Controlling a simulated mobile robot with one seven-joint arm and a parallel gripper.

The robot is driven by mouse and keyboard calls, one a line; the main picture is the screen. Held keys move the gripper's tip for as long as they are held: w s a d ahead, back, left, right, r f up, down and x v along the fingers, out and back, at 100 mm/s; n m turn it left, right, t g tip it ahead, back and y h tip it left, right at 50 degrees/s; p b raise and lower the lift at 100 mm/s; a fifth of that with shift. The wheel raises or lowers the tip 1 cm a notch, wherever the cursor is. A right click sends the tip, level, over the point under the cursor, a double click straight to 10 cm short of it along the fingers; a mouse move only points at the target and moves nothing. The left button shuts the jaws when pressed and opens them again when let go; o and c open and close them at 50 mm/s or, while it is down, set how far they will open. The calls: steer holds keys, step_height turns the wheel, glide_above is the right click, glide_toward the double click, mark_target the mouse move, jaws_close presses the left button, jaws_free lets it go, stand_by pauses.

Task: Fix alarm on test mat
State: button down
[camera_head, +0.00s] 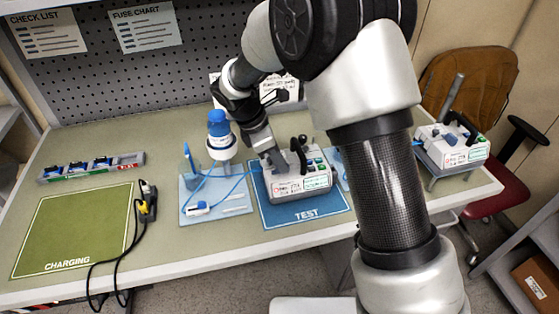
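An infusion pump (297,182), a grey-white box with a screen and labels on its front, stands on the blue test mat (283,220). A blue line runs from its left side to a light blue tray (207,214), where a blue-capped bottle (219,135) stands upright. My gripper (277,157) points down at the top of the pump, beside its dark grey handle. Its fingertips are small and partly merged with the pump's top, so I cannot tell whether they touch it or are open or shut. Any alarm sign on the screen is too small to read.
A second pump (452,146) stands at the right. My arm hides the bench between the pumps.

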steer(key=m, duration=0.1)
steer(key=m+g+p, duration=0.1)
steer(key=m, duration=0.1)
steer(key=m+p, duration=0.1)
steer(key=shift+w+r+m+g, duration=0.1)
steer(key=shift+w+m+g, duration=0.2)
steer(key=shift+g, duration=0.1)
steer(key=m, duration=0.2)
steer(key=m+g+p, duration=0.1)
steer(key=m, duration=0.1)
steer(key=m+g, duration=0.1)
steer(key=m, duration=0.1)
steer(key=shift+w+d+y+p, duration=0.1)
steer(key=shift+w+y+p, duration=0.15)
steer(key=shift+y+p, duration=0.15)
steer(key=m, duration=0.2)
steer(key=m+g+y, duration=0.1)
steer(key=shift+w+d+m, duration=0.15)
steer(key=shift+m, duration=0.25)
steer(key=shift+d+m+g+y, duration=0.15)
steer(key=shift+m+g+y, duration=0.3)
steer(key=shift+m, duration=1.25)
steer(key=c, duration=1.9)
jaws_free()
steer(key=shift+o, duration=0.2)
